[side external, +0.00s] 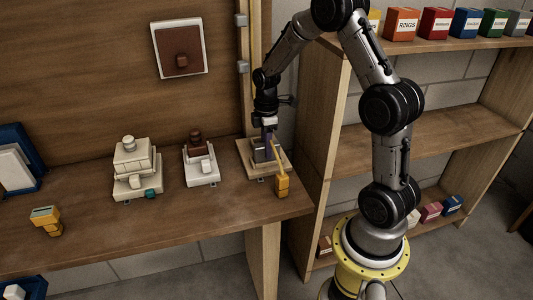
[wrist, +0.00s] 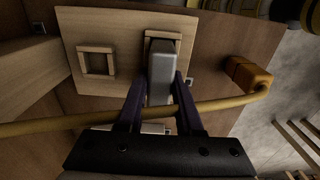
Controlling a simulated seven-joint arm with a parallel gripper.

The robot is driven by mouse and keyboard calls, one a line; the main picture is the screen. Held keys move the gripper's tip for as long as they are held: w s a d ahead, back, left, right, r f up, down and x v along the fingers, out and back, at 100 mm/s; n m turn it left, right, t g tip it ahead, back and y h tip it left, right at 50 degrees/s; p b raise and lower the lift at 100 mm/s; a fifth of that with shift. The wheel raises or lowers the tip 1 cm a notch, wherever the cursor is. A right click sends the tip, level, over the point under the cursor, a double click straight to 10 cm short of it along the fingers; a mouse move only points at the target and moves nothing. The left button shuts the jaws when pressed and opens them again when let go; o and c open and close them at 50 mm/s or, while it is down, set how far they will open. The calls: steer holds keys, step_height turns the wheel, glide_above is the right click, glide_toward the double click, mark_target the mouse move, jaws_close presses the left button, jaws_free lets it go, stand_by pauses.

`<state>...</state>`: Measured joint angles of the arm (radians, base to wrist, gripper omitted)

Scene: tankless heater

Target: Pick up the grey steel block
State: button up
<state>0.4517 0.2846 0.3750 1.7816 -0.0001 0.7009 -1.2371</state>
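The grey steel block (wrist: 161,73) stands in a square wooden frame on a pale wooden board (wrist: 100,30) in the wrist view. The two dark purple fingers of my gripper (wrist: 162,78) flank the block, one on each side, with almost no gap visible. I cannot tell whether they press on it. In the side view my gripper (side external: 266,150) points down over the board (side external: 250,170) at the right end of the bench. The block is mostly hidden there by the fingers.
An empty wooden frame (wrist: 97,61) is beside the block. White stacked fixtures (side external: 136,175) (side external: 201,172) stand to the left.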

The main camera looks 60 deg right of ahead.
jaws_close()
steer(key=shift+r, duration=0.1)
steer(key=shift+r, duration=0.45)
step_height(320, 180, up, 2)
steer(key=shift+w+r, duration=0.1)
steer(key=s+a+r, duration=0.6)
steer(key=s+r, duration=0.3)
steer(key=s, duration=0.3)
steer(key=shift+s+r, duration=0.4)
